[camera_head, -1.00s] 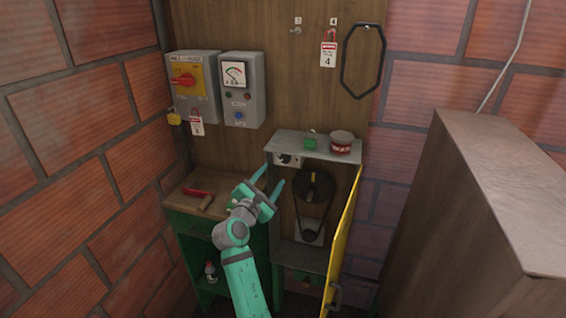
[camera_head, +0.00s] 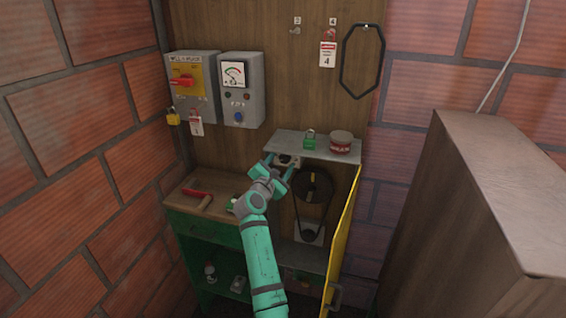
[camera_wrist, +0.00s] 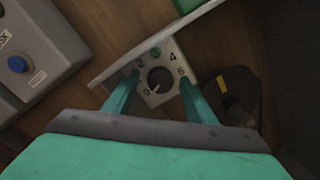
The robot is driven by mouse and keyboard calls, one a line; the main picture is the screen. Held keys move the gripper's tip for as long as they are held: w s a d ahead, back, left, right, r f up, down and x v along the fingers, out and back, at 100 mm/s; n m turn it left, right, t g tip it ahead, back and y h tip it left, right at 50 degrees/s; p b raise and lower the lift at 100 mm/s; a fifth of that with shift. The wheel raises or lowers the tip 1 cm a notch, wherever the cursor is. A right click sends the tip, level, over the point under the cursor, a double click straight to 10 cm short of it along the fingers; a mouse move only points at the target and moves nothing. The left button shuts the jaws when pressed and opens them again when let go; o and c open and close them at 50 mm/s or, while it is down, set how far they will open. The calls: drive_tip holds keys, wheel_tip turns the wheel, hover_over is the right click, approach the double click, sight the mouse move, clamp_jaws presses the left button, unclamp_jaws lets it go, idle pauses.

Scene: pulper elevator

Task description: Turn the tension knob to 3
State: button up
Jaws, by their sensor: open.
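The tension knob (camera_wrist: 159,79) is a dark round dial on a light grey plate (camera_wrist: 178,58) with printed numbers; 0, 2, 4 and 6 are readable in the wrist view. A light mark on the knob's rim seems to lie near the 0. In the head view the plate (camera_head: 291,161) sits under the front edge of the grey shelf, partly behind my gripper. My gripper (camera_head: 280,163) is open, its teal fingers on either side of the knob. In the wrist view the fingers (camera_wrist: 157,88) flank the dial; I cannot tell whether they touch it.
A green padlock (camera_head: 310,141) and a red tin (camera_head: 341,143) stand on the grey shelf (camera_head: 288,138) above. A pulley with a belt (camera_head: 314,186) is right of the knob. The open yellow door (camera_head: 343,240) bounds the right side. A red-handled tool (camera_head: 196,195) lies on the bench.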

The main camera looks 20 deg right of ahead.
drive_tip(key=c, duration=1)
drive_tip(key=shift+c, duration=0.2)
